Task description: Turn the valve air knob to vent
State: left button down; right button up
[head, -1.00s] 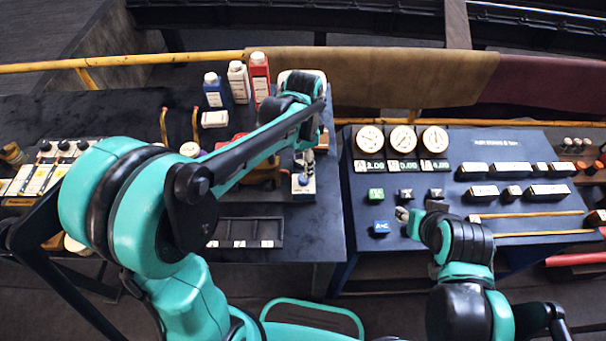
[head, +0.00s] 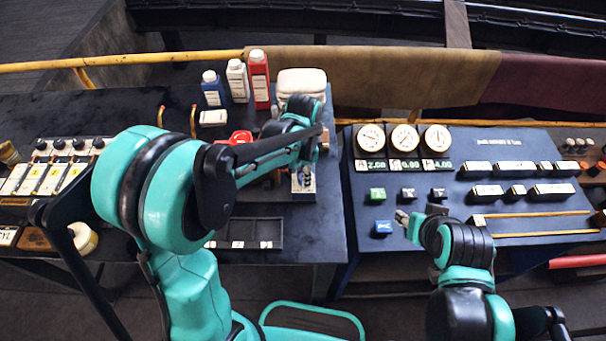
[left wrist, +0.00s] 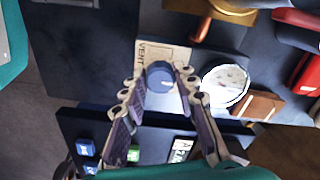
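The valve air knob (left wrist: 160,76) is a round blue knob on a pale plate (left wrist: 150,55) lettered VENT, seen in the left wrist view. A white mark shows on the knob's face. My left gripper (left wrist: 160,80) is open, with one fingertip on each side of the knob; I cannot tell whether either touches it. In the head view the plate (head: 304,187) lies at the right end of the dark bench, and my left arm hides much of the area above it. My right gripper (head: 403,217) is over the blue console, its fingers too small to read.
A round white-faced dial (left wrist: 225,86) lies close to the right of the knob. A copper pipe (left wrist: 203,25) rises behind it. The blue console (head: 350,225) with gauges stands to the right. Bottles (head: 259,80) and folded white cloths (head: 302,82) stand at the bench's back.

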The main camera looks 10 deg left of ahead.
pick_arm(q)
jog(key=shift+n, duration=0.3)
jog(key=n, duration=1.1)
dwell(0.4)
dwell(0.5)
jog(key=c, duration=1.2)
grip_release()
jog(key=shift+o, duration=0.2)
jog(key=shift+r, duration=0.1)
notch_tip(320, 180, up, 12)
